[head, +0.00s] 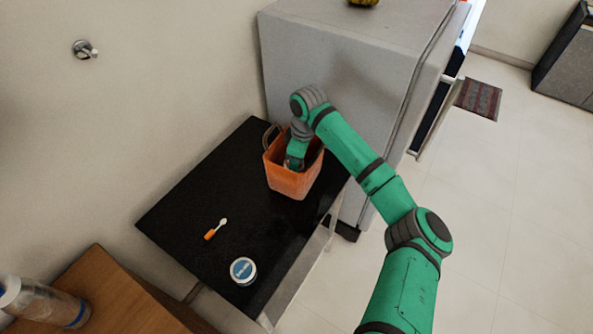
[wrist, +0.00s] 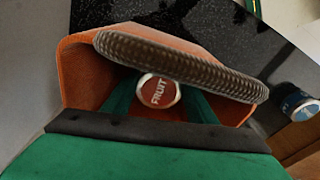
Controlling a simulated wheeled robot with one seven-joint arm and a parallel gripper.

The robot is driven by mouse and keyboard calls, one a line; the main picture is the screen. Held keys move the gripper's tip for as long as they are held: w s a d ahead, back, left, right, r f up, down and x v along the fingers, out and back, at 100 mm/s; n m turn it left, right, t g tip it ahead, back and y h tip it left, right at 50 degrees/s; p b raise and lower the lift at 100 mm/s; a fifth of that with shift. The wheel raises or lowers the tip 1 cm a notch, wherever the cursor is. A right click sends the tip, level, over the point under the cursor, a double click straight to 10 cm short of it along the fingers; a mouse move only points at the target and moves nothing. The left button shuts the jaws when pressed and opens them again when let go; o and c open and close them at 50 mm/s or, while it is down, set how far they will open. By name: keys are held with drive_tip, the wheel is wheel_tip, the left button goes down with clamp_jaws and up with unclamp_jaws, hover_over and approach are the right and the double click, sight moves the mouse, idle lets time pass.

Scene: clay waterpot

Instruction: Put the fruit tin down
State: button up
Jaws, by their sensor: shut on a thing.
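The fruit tin (wrist: 158,90) shows its round red top with the word FRUIT in the wrist view. My gripper (wrist: 160,106) is shut on it, with a green finger on either side. The tin and the fingers are inside an orange basket (head: 292,184), which also shows in the wrist view (wrist: 85,75). In the head view my gripper (head: 295,163) reaches down into the basket and the tin is hidden. Whether the tin touches the basket's floor cannot be told.
The basket's grey handle (wrist: 180,65) crosses close above the tin. The basket stands on a black table (head: 180,205) beside a grey fridge (head: 330,60). A blue-lidded tin (head: 243,270) and an orange-handled spoon (head: 215,229) lie towards the front. The table's left part is clear.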

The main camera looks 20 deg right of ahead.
sight(300, 165)
drive_tip(key=shift+f, duration=1.6)
drive_tip(key=shift+f, duration=0.1)
drive_tip(key=o, duration=1.3)
drive_tip(key=r, duration=0.7)
drive_tip(key=d+r, duration=0.1)
drive_tip(key=r, duration=0.3)
drive_tip(key=shift+s+r, duration=0.3)
drive_tip(key=shift+s, duration=0.1)
drive_tip(key=shift+r, duration=0.25)
